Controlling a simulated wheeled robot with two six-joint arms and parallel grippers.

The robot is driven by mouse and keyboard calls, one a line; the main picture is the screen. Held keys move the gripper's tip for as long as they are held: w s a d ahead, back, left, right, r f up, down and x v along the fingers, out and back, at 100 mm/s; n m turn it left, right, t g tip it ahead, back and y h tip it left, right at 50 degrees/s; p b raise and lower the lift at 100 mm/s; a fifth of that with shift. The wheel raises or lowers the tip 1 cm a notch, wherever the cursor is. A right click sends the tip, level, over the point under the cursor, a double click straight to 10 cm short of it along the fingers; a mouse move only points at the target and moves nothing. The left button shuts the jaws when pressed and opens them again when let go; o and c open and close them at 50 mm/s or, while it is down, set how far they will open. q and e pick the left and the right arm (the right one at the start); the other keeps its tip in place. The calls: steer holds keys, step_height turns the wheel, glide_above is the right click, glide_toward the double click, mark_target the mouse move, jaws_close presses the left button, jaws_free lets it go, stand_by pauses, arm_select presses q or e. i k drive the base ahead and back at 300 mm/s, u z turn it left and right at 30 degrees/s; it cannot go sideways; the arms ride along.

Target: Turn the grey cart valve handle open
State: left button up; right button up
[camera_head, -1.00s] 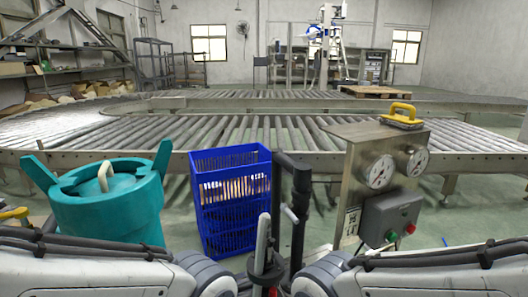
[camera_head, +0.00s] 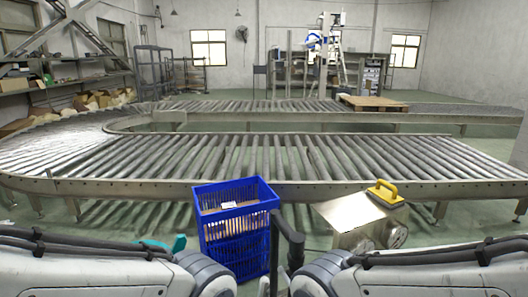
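The grey metal cart box (camera_head: 352,218) stands right of centre at the lower edge of the view, seen mostly from above. A gauge (camera_head: 397,236) on its front is partly visible; its lower front is hidden behind my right arm. A black upright post with a bent top (camera_head: 288,236) stands left of the box. I cannot make out a grey valve handle clearly in this view. My two arms come in along the bottom, left and right. Neither gripper shows, so what they hold cannot be seen.
A blue crate (camera_head: 238,252) stands left of the post. The top of a teal container (camera_head: 178,244) peeks above my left arm. A roller conveyor (camera_head: 440,188) curves across behind them. A wooden pallet (camera_head: 372,103) lies farther back.

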mark_target(282, 270)
steer(key=u, duration=0.05)
steer(key=k, duration=1.15)
steer(key=z, duration=0.75)
steer(key=i, duration=1.3)
steer(key=u, duration=0.85)
